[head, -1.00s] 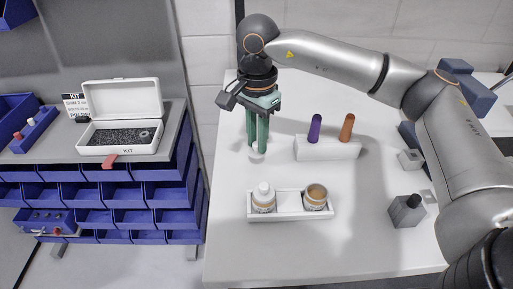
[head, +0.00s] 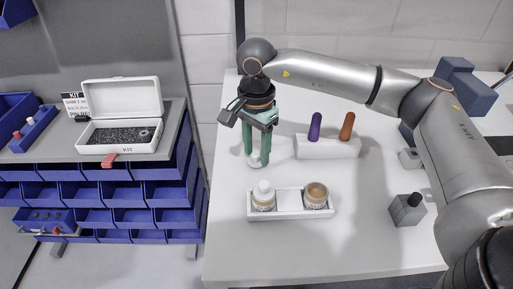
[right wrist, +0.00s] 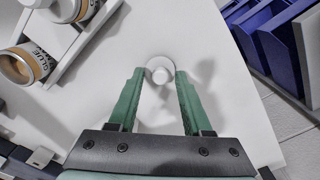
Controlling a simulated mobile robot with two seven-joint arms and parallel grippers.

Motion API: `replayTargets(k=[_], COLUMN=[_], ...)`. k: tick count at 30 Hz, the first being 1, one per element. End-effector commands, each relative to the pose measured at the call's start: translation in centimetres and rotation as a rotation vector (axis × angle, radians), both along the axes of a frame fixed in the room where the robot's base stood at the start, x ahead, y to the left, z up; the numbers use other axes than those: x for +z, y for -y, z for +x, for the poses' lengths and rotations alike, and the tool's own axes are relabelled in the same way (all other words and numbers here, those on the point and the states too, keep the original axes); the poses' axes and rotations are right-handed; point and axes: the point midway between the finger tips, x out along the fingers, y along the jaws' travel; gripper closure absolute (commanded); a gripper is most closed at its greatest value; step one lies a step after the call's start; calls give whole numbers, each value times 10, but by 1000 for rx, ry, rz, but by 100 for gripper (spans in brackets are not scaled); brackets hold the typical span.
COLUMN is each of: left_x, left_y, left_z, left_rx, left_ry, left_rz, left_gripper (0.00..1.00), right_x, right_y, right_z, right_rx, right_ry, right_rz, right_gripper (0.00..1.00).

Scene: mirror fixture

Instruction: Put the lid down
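The small white lid (head: 255,162) with a round knob is at the left part of the white table, below my right gripper (head: 257,158). In the right wrist view the lid (right wrist: 160,72) shows between the two green fingertips (right wrist: 160,75), with a gap on each side. My right gripper is open and points down. A white tray (head: 290,213) holds two glue jars: the left jar (head: 263,198) has a white top, the right jar (head: 316,196) is open with brown inside. My left gripper is not in view.
A white block (head: 328,148) with a purple peg (head: 315,127) and an orange-brown peg (head: 347,126) stands right of the gripper. A grey block (head: 407,210) stands at the right. An open kit box (head: 120,118) sits on the blue-bin shelf at left.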

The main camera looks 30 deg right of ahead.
Motion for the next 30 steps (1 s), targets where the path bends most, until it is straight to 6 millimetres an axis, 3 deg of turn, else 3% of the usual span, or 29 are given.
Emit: replayTargets(k=[11,24,30], left_x=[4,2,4], left_y=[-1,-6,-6], left_z=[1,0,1], left_rx=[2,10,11], left_ry=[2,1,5], left_rz=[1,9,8], left_gripper=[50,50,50], right_x=[8,95,119], right_y=[0,-1,-1], right_z=[0,1,0], right_rx=[0,0,1], right_ry=[2,3,1], right_rz=[1,2,0], right_gripper=[48,48,48])
